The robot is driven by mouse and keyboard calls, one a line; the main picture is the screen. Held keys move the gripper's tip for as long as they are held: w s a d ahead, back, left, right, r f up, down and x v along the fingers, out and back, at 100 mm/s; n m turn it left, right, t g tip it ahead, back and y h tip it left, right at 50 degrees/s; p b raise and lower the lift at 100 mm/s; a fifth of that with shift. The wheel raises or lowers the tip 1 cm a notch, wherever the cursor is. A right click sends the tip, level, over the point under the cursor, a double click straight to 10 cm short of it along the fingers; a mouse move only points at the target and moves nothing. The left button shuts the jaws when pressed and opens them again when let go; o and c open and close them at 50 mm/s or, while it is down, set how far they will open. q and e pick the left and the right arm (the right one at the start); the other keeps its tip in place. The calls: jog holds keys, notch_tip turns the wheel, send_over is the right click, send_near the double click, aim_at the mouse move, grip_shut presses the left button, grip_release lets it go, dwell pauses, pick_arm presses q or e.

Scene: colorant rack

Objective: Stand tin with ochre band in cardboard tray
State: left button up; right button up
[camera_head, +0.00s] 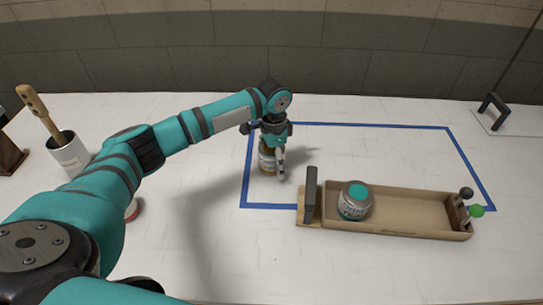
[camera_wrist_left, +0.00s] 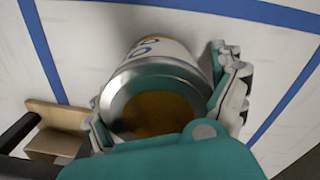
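The tin with brownish-ochre colour (camera_head: 267,158) is upright at the left side of the blue-outlined area. In the left wrist view its ochre-brown top, silver rim and white label (camera_wrist_left: 157,92) show close up. My left gripper (camera_head: 275,160) comes down from above with a finger on each side of the tin; the fingers (camera_wrist_left: 165,110) look closed against its sides. I cannot tell whether its base touches the table. The tan cardboard tray (camera_head: 420,233) lies to the right and nearer. My right gripper is not in view.
A silver tin with a teal top (camera_head: 355,200) stands in the tray's left part; its right part is empty. A dark upright handle (camera_head: 310,195) rises at the tray's left end. Dark and green knobs (camera_head: 476,211) stand at its right end. A white pot (camera_head: 68,153) holds a wooden-handled tool.

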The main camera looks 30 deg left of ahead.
pick_arm(q)
jog(key=c, duration=1.3)
jog(key=shift+r, duration=0.1)
